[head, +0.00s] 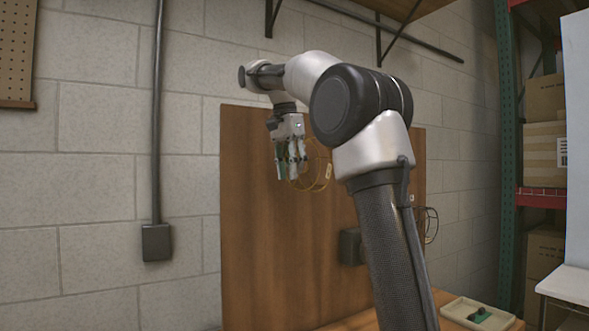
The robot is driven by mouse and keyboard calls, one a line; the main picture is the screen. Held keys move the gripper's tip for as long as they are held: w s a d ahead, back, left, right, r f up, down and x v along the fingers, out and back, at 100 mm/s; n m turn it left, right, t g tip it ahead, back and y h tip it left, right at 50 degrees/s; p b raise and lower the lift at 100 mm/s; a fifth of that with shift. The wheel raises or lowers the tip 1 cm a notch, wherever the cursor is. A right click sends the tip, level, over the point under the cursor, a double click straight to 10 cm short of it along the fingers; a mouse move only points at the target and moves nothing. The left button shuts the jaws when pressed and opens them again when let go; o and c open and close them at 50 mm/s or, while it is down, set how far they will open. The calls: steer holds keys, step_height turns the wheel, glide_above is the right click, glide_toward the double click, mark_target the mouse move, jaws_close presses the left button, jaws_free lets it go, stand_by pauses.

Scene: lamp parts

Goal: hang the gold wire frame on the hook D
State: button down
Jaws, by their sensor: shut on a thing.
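My gripper (290,168) is in front of the upper left part of an upright brown wooden board (255,230). It points down and is shut on the gold wire frame (325,184). The frame is a set of thin round gold hoops hanging to the right of the fingers, with a small pale tag on its right side. Its left part is hidden by the fingers. I cannot make out hook D or any hook letter; my arm covers much of the board's right side.
A dark wire frame (431,224) shows at the board's right edge, partly behind my arm. A dark box (350,247) is on the board's lower part. A beige tray (452,309) with a green and dark piece is on the table. Shelves with cartons (546,150) stand at right.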

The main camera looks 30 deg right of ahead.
steer(key=w, duration=0.1)
steer(key=w+f, duration=0.1)
steer(key=w, duration=0.2)
steer(key=shift+a+f, duration=0.1)
steer(key=shift+f, duration=0.25)
steer(key=shift+w+f, duration=0.1)
steer(key=shift+f, duration=0.1)
stand_by(0.6)
steer(key=c, duration=1.4)
jaws_free()
steer(key=o, duration=0.5)
steer(key=shift+w, duration=0.15)
steer(key=shift+o, duration=0.2)
steer(key=shift+r, duration=0.1)
steer(key=shift+r, duration=0.1)
